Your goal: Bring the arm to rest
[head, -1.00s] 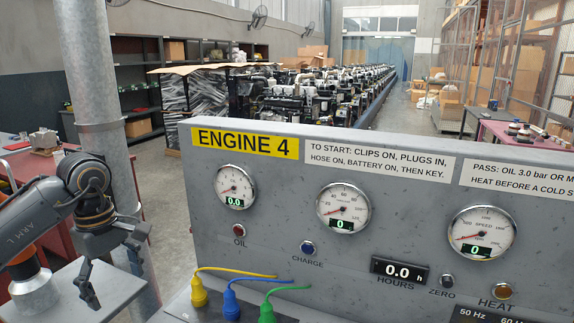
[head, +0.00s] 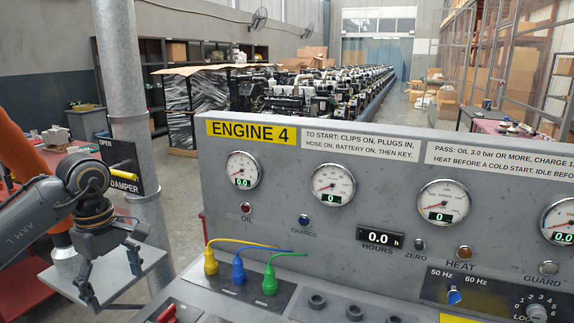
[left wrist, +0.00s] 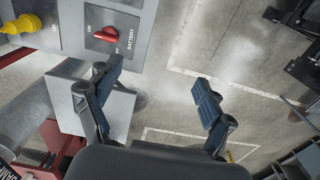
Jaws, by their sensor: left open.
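My left arm comes in from the left in the head view. Its gripper (head: 110,278) is open and empty, left of the engine 4 panel and pointing down over a grey plate (head: 152,256). In the left wrist view the two fingers (left wrist: 154,92) stand wide apart with nothing between them. Beyond them are the floor and a grey plate (left wrist: 118,112). A red battery switch (left wrist: 105,36) is on the console past the fingers. My right gripper is not in view.
The engine panel (head: 330,258) fills the right side, with gauges and yellow (head: 210,262), blue (head: 238,270) and green (head: 269,281) plugs below. A metal post (head: 121,90) and a yellow damper handle (head: 122,172) stand close behind my left arm. Open floor lies farther back.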

